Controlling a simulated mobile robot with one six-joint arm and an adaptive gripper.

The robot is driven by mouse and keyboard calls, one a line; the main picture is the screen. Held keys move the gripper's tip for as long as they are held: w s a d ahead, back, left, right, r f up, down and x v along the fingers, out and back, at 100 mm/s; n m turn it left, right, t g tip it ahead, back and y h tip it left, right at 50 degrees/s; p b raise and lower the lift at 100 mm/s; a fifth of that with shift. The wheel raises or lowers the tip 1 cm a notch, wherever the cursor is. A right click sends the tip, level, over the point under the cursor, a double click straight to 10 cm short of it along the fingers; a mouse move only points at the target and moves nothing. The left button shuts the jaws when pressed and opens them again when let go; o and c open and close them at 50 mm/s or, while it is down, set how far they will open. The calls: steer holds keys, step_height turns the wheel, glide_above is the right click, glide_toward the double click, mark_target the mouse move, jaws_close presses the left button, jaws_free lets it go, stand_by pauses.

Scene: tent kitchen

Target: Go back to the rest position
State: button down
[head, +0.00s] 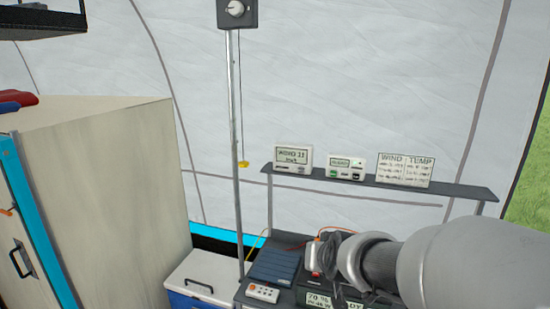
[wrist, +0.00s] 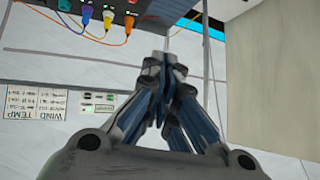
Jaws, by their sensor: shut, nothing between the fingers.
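My gripper (wrist: 165,62) shows in the wrist view with its blue-grey fingers together at the tips and nothing held between them. In the head view my grey arm reaches in from the lower right, over the low equipment bench. Its end is dark and partly hidden there, in front of a black box with a "70 %" display (head: 320,301). I cannot tell from the head view how far the gripper is from the box.
A narrow shelf (head: 450,189) holds a wind display (head: 293,159), a small meter (head: 346,168) and a wind-and-temp board (head: 404,170). A thin pole (head: 233,120) stands left of it. Below are a power strip (head: 262,293) and a white-lidded cooler (head: 205,272). A wooden cabinet (head: 110,190) stands left.

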steer(key=s+d+g, duration=0.2)
steer(key=s, duration=1.3)
steer(key=s+d+g+h, duration=0.1)
steer(key=s+d+g, duration=0.1)
steer(key=s, duration=1.3)
steer(key=shift+s+d+n+g, duration=0.35)
steer(key=shift+n+g, duration=0.05)
steer(key=shift+g, duration=0.2)
steer(key=shift+w+r, duration=0.1)
